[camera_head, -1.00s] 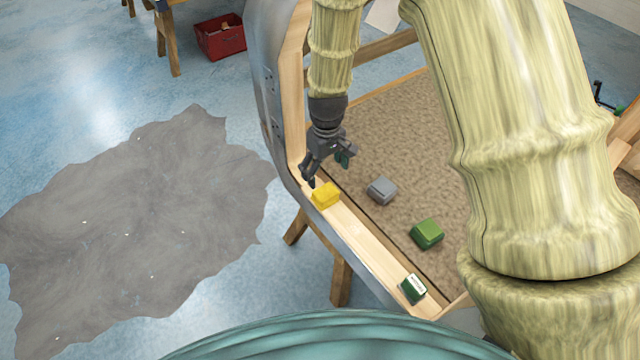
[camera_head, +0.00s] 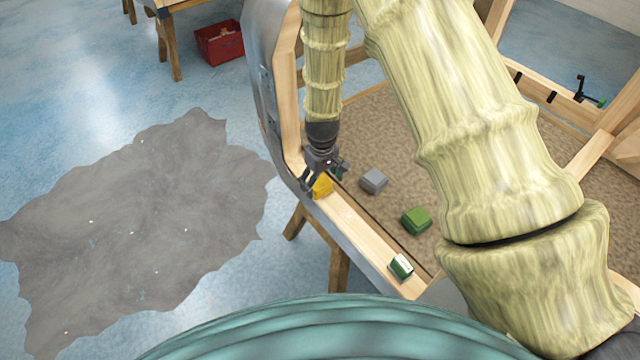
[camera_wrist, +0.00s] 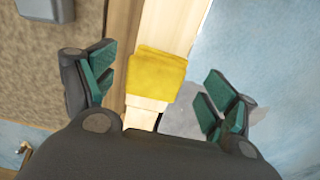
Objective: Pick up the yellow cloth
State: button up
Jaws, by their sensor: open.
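The yellow cloth (camera_head: 322,187) is a small folded block on the wooden rail at the near left edge of the bodyframe. It also shows in the wrist view (camera_wrist: 156,74), lying on the light wood between my finger pads. My gripper (camera_head: 318,182) is just above the cloth in the head view and partly hides it. In the wrist view my gripper (camera_wrist: 163,100) is open and empty. Its green-padded fingers stand apart on either side of the cloth and do not touch it.
A grey block (camera_head: 373,181) and a green block (camera_head: 416,220) sit on the brown panel (camera_head: 390,130) to the right. A green and white item (camera_head: 401,266) lies further along the rail. A red crate (camera_head: 220,42) stands on the floor at the back left.

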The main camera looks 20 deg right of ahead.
jog(key=shift+w+f, duration=0.25)
jog(key=shift+f, duration=0.45)
jog(key=shift+w+f, duration=0.2)
jog(key=shift+f, duration=0.5)
jog(key=shift+s+r, duration=0.15)
jog(key=shift+s, duration=0.1)
jog(key=shift+w, duration=0.15)
jog(key=c, duration=1)
jog(key=shift+c, duration=0.2)
jog(key=shift+r+b, duration=0.7)
jog(key=shift+r, duration=0.75)
jog(key=s+a+r+b, duration=0.1)
jog(key=s+a+b, duration=0.1)
jog(key=s, duration=0.6)
jog(key=s+a+r+b, duration=0.1)
jog(key=s+b, duration=0.1)
jog(key=s, duration=0.5)
jog(key=shift+s+a, duration=0.35)
jog(key=shift+a, duration=0.05)
